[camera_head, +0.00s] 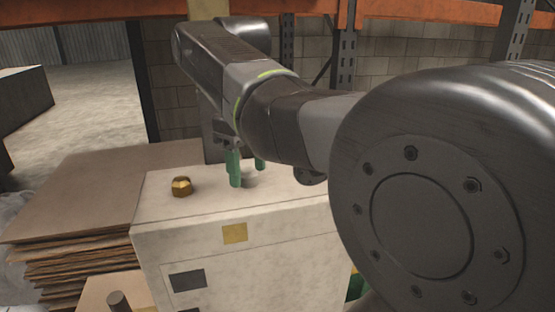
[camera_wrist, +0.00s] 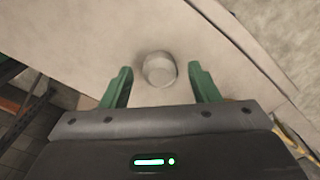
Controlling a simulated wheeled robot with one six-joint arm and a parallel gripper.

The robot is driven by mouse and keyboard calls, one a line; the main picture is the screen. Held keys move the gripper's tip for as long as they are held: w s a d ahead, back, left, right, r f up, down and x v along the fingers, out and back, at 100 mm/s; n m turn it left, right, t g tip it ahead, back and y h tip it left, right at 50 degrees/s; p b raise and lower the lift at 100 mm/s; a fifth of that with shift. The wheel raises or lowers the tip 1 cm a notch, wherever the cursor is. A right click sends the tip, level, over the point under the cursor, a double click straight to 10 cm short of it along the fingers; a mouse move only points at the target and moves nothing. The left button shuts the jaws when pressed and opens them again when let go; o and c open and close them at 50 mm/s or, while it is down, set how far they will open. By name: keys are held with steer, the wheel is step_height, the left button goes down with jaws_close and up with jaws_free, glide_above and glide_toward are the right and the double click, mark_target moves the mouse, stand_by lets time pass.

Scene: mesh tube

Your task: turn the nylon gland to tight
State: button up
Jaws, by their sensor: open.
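A pale grey round gland (camera_wrist: 159,69), which I take for the nylon gland, stands on the top of a beige cabinet (camera_head: 200,235). It also shows low beside the near finger in the head view (camera_head: 250,182), partly hidden. My gripper (camera_head: 247,172) points down over the cabinet top with its green fingers apart. In the wrist view, my gripper (camera_wrist: 160,74) has one finger on each side of the gland, with a visible gap on both sides. I cannot tell whether the fingertips are level with it or above it.
A brass hex gland (camera_head: 181,187) stands on the cabinet top to the left of my gripper. Stacked cardboard sheets (camera_head: 75,200) lie left of the cabinet. An orange rack beam (camera_head: 425,13) crosses behind. My own arm covers the right side of the head view.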

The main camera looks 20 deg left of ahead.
steer(key=shift+c, duration=0.4)
steer(key=c, duration=0.9)
steer(key=shift+r+m+p, duration=0.1)
steer(key=shift+m+p, duration=0.2)
steer(key=m+p, duration=0.2)
steer(key=shift+r+m, duration=0.1)
steer(key=shift+m, duration=0.3)
steer(key=m+p, duration=0.2)
steer(key=m, duration=0.4)
steer(key=shift+p, duration=0.4)
steer(key=m, duration=0.6)
steer(key=shift+a+m, duration=0.1)
steer(key=shift+m, duration=0.3)
steer(key=m, duration=0.6)
steer(key=shift+m, duration=0.4)
